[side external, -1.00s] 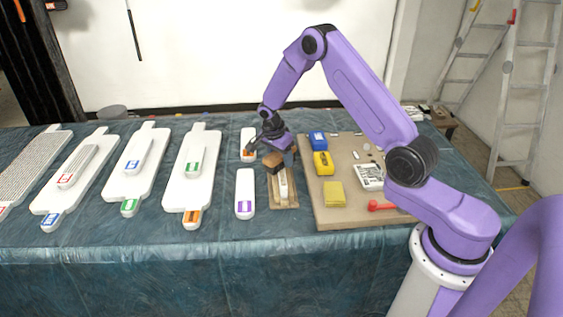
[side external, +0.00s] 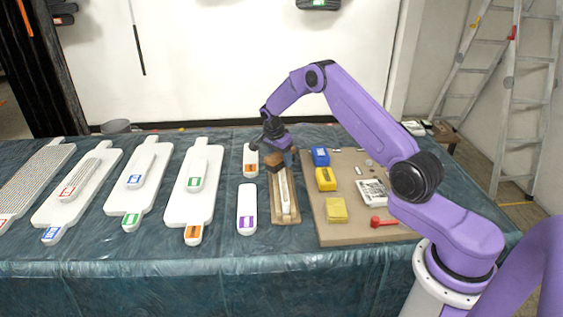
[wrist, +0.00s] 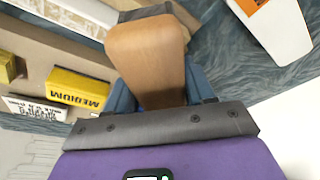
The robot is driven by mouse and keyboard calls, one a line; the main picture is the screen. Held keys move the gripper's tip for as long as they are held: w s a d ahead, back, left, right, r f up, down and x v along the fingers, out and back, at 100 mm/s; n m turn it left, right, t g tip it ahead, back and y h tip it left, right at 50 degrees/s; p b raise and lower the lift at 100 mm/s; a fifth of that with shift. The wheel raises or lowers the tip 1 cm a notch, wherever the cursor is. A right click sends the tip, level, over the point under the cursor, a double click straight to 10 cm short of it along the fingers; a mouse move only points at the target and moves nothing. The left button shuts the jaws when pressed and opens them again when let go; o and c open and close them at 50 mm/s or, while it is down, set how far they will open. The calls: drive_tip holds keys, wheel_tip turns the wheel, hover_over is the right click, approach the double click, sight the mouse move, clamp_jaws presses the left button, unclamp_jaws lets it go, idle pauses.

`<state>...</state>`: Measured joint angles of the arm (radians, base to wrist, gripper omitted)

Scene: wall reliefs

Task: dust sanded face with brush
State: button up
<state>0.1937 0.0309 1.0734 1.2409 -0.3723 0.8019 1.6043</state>
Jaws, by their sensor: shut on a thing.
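My gripper (side external: 276,150) is shut on the brush, with its blue fingers (wrist: 160,98) on both sides of the brush's rounded brown wooden block. The brush (side external: 274,162) also fills the upper middle of the wrist view (wrist: 147,50). Its bristles are hidden or too small to make out. A long pale piece (side external: 288,200) lies on a narrow wooden board (side external: 278,215). The brush is over the far end of this piece. I cannot tell if it touches. The pale piece also shows in the wrist view (wrist: 82,12), left of the brush.
A tan panel (side external: 355,234) on the right carries a blue block (side external: 320,156), a yellow block (side external: 326,179), a yellow pad (side external: 336,210) and a red tool (side external: 383,222). White labelled pieces, including a purple-marked one (side external: 247,203), lie close on the left.

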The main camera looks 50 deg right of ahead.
drive_tip(key=shift+w+d, duration=0.85)
drive_tip(key=shift+w, duration=0.05)
drive_tip(key=shift+a+r, duration=0.1)
drive_tip(key=shift+r, duration=3.95)
drive_tip(key=shift+s, duration=0.1)
